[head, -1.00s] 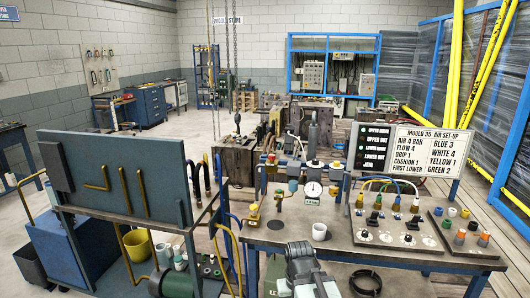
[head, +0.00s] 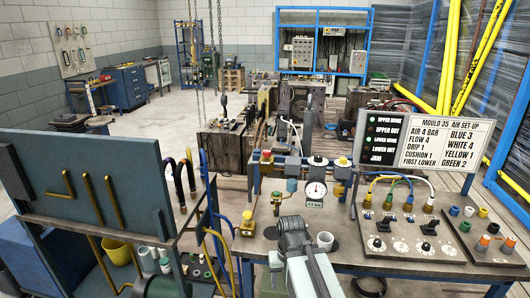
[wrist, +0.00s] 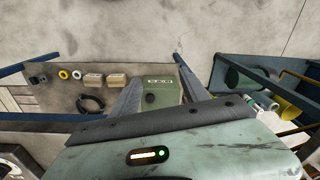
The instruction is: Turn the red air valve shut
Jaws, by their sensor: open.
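A small red part (head: 267,155) sits on the blue air manifold at the back of the bench in the head view. I cannot tell from its size whether it is the valve handle or how it is turned. A round pressure gauge (head: 316,190) stands in front of the manifold. My gripper (wrist: 159,65) is open and empty in the wrist view, its two fingers apart above a bench shelf. My arm reaches up from the bottom middle of the head view, in front of the manifold and short of it. No red valve is clear in the wrist view.
Hoses and a control panel (head: 410,236) fill the right of the bench. A sign board (head: 430,142) stands behind. A blue-grey rack (head: 90,190) with upright hooks is at the left.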

